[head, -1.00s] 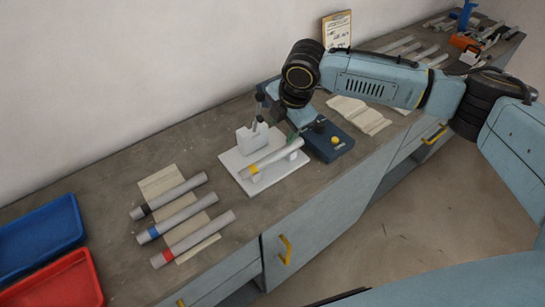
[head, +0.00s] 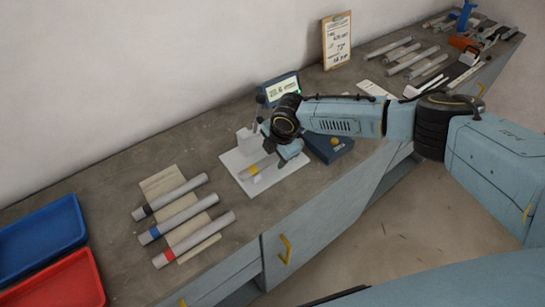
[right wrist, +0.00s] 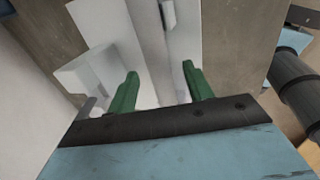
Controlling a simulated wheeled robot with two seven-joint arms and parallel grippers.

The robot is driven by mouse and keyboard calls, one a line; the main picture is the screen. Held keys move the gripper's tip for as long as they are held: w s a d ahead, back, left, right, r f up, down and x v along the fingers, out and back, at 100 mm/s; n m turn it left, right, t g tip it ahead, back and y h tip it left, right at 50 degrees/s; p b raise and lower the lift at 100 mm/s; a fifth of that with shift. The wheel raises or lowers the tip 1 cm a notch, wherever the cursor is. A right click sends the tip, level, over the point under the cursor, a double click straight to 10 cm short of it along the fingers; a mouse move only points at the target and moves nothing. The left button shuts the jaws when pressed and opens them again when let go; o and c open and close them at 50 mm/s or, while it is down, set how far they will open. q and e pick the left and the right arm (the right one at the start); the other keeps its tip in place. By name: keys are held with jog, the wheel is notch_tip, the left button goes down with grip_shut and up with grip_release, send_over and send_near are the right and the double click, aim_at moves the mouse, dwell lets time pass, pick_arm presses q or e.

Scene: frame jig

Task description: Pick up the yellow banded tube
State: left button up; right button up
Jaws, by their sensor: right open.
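The yellow banded tube (head: 257,168) lies on the white jig (head: 237,163) in the head view. Its yellow band is near its left end, and its right part is hidden by my right gripper (head: 282,157). The gripper is low over that right part, pointing down. In the right wrist view, the green fingers of the right gripper (right wrist: 160,84) are open. A pale grey length (right wrist: 150,45), seemingly the tube, runs between them; I cannot tell whether they touch it. My left gripper is not in view.
Tubes with black (head: 170,195), blue (head: 178,218) and red (head: 194,239) bands lie on the left. Blue (head: 38,237) and red (head: 55,284) trays stand farther left. A device with a lit screen (head: 283,90) is behind my right gripper. Bare bench separates the jig and left tubes.

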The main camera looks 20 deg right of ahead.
jog(key=shift+f, duration=0.35)
jog(key=shift+c, duration=0.3)
jog(key=c, duration=0.9)
grip_shut()
jog(key=shift+r, duration=0.15)
